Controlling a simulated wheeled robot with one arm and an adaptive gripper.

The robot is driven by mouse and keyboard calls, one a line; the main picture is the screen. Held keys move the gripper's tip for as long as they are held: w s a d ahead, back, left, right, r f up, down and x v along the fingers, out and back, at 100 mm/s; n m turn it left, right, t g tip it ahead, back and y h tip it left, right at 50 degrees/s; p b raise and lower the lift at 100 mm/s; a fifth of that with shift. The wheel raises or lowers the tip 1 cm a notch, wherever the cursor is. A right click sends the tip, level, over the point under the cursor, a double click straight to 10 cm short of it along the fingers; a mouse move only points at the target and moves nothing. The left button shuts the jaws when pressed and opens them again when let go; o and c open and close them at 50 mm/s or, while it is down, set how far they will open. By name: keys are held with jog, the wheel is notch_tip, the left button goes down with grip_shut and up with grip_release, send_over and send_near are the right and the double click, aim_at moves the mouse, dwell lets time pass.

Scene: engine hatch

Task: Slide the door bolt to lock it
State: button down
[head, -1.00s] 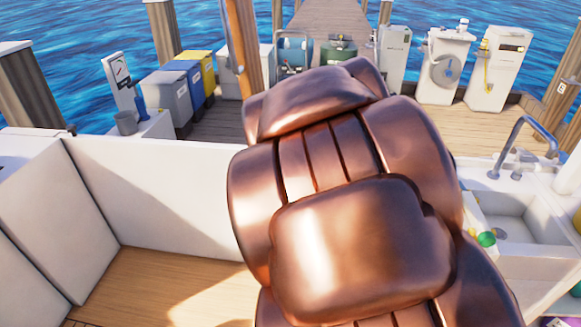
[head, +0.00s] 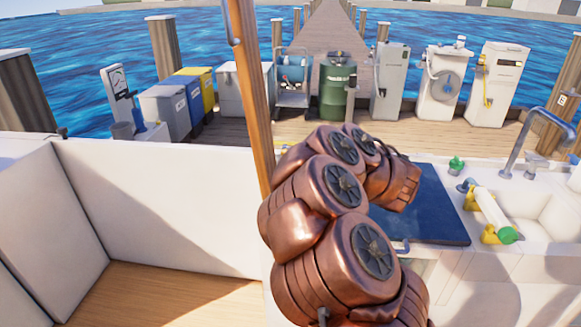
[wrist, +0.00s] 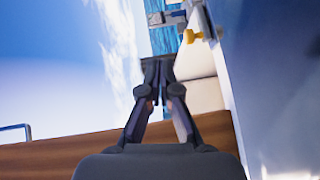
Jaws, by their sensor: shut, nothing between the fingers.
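I cannot clearly make out the door bolt in either view. My gripper (wrist: 158,72) shows in the wrist view with its dark fingers together and nothing between them. In the head view my copper arm covers the middle, and its gripper end is hidden behind the arm links. A small bluish-grey handle (wrist: 14,131) lies at the left edge of the wrist view, apart from the fingers; I cannot tell if it belongs to the bolt. A brown wooden strip (wrist: 70,155) runs across below it.
A wooden post (head: 247,100) stands just left of my arm. A dark blue panel (head: 440,215) lies right of it, beside a white sink (head: 555,215) with a green-capped bottle (head: 492,215). White walls (head: 160,205) enclose a wooden floor (head: 165,290) at the left.

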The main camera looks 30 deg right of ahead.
jog(key=f+y, duration=0.1)
jog(key=s+a+f+n+y+b, duration=0.1)
jog(key=f, duration=0.1)
jog(key=a+f+n+y, duration=0.1)
jog(key=shift+s+a+f, duration=0.2)
jog(key=shift+s+f, duration=0.2)
jog(key=shift+s+a+f+y, duration=0.2)
jog(key=shift+s+a+y, duration=0.1)
jog(key=shift+y, duration=0.2)
jog(key=shift+w, duration=0.1)
jog(key=x, duration=0.9)
jog(key=shift+w+a+f+b, duration=0.1)
jog(key=shift+w+b, duration=0.2)
jog(key=shift+b, duration=0.1)
jog(key=shift+w+d, duration=0.4)
jog(key=shift+w, duration=0.45)
jog(key=shift+w+d+f, duration=0.25)
jog(key=shift+w+d, duration=0.4)
jog(key=shift+w, duration=0.35)
